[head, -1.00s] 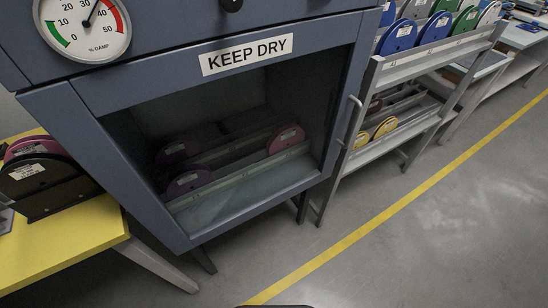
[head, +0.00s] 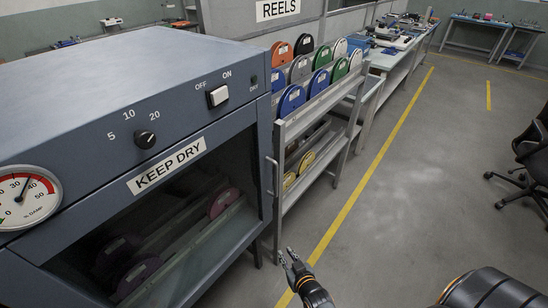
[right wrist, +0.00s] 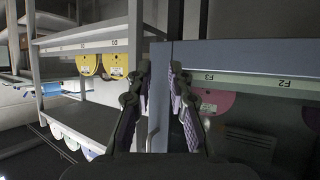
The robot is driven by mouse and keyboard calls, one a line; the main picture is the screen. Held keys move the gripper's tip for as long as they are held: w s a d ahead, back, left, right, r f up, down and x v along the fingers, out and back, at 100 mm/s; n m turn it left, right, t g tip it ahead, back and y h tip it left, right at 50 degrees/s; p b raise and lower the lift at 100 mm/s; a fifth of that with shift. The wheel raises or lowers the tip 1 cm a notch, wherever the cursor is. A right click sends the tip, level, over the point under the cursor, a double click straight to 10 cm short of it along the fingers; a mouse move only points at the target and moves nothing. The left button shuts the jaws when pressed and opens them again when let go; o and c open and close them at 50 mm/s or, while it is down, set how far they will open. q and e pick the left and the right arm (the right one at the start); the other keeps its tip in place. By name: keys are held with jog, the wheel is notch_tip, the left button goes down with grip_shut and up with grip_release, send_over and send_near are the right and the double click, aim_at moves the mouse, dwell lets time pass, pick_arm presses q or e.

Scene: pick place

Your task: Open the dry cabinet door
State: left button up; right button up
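The blue-grey dry cabinet (head: 110,85) stands at the left in the head view. Its dark-windowed door (head: 150,225) is shut, with reels visible behind the glass. The pale vertical door handle (head: 271,174) is at the door's right edge. My right gripper (head: 289,257) is in front of the cabinet, lower and nearer than the handle, with its fingers apart. In the right wrist view my right gripper (right wrist: 158,95) is open and empty, facing the cabinet's edge. The handle (right wrist: 153,133) shows between the fingers there, apparently untouched. My left gripper is out of view.
A grey rack (head: 318,115) with several coloured reels stands right beside the cabinet's handle side. Benches (head: 398,45) run on behind it. A black chair (head: 533,150) is at the far right.

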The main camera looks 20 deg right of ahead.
aim_at(277, 173)
pick_arm(q)
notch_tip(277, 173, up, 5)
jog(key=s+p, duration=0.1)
jog(key=p, duration=0.2)
pick_arm(e)
jog(key=w+d+r+m+t+h, duration=0.1)
jog(key=w+r+t, duration=0.15)
jog(key=r, duration=1.15)
jog(key=w+r+t, duration=0.2)
jog(key=r+t, duration=0.1)
jog(key=r, duration=1)
jog(key=w+b, duration=0.2)
jog(key=w, duration=0.1)
jog(key=w+b, duration=0.2)
jog(key=w, duration=0.1)
jog(key=w+b, duration=0.2)
jog(key=w, duration=0.1)
jog(key=shift+w+d, duration=0.35)
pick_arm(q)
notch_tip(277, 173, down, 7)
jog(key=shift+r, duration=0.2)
pick_arm(e)
jog(key=shift+w, duration=0.25)
grip_shut()
